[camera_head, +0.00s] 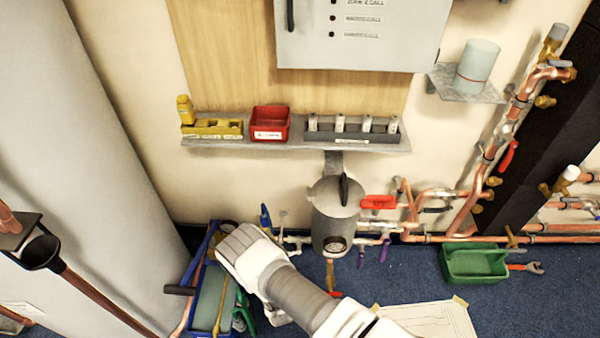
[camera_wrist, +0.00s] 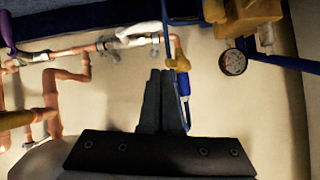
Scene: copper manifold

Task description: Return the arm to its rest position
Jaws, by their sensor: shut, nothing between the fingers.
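My gripper (camera_wrist: 166,76) shows in the wrist view with its two dark fingers together and nothing between them. In the head view my white and grey arm reaches from the bottom edge up and left, and its end is over the blue tote (camera_head: 207,238) on the floor. The fingers are hidden in that view. The arm's end is below the wall shelf and left of the grey canister (camera_head: 336,215). In the wrist view, a blue-handled valve (camera_wrist: 184,84) on copper pipe appears just beyond the fingertips; I cannot tell the gap.
The wall shelf (camera_head: 290,145) holds a red bin (camera_head: 269,122), a yellow block (camera_head: 218,130) and a grey rack (camera_head: 352,133). Copper pipes (camera_head: 560,229) run along the wall at right. A green caddy (camera_head: 474,263) and a paper sheet (camera_head: 432,320) lie on the blue floor.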

